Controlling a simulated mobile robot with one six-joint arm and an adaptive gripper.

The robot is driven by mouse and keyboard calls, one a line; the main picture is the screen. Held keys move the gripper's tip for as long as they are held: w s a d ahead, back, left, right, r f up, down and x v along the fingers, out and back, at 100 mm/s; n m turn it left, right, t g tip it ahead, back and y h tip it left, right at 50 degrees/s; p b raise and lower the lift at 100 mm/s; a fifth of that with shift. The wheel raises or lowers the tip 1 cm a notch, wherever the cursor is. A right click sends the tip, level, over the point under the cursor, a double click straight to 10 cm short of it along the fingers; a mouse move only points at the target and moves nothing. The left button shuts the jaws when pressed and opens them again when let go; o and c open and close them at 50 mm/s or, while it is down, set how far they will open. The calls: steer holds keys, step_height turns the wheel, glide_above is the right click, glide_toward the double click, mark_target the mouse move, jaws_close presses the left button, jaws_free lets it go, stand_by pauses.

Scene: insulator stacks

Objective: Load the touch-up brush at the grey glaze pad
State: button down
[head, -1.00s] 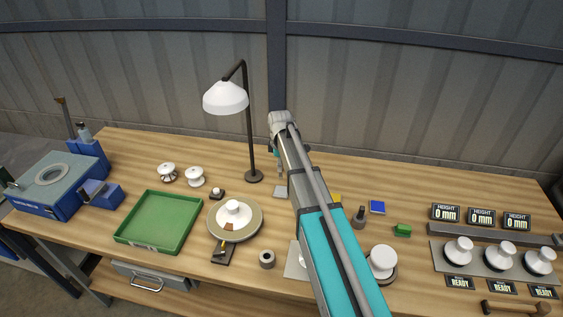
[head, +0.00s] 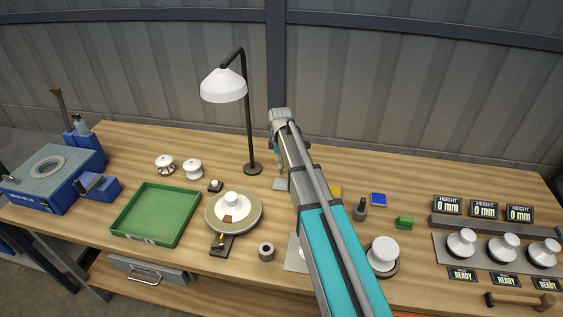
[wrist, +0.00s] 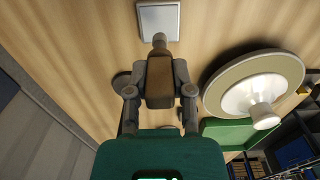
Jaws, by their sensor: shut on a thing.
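The grey glaze pad (head: 279,185) lies on the bench just left of my arm. In the wrist view the pad (wrist: 159,18) is a pale square with a light rim at the top. My gripper (wrist: 160,85) is shut on the touch-up brush (wrist: 159,75), which has a brown handle and a grey tip. The tip points at the pad's near edge and overlaps it in the picture; I cannot tell whether they touch. In the head view my gripper (head: 279,158) is small and partly hidden by my arm, just above the pad.
A turntable (head: 252,222) bearing a white insulator (head: 233,200) stands left of the pad, with a green tray (head: 125,228) beyond it. The black-stemmed lamp (head: 249,125) stands close behind left. Several white insulators stand at the right. Bare bench lies behind the pad.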

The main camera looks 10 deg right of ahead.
mark_target(281, 173)
steer(key=shift+f+b, duration=1.25)
steer(key=shift+f, duration=0.35)
steer(key=shift+f+b, duration=0.55)
stand_by(1.7)
steer(key=shift+r, duration=0.15)
steer(key=shift+r+p, duration=3.4)
steer(key=shift+p, duration=0.15)
steer(key=shift+f, duration=0.15)
steer(key=shift+f+b, duration=1.15)
steer(key=shift+b, duration=0.15)
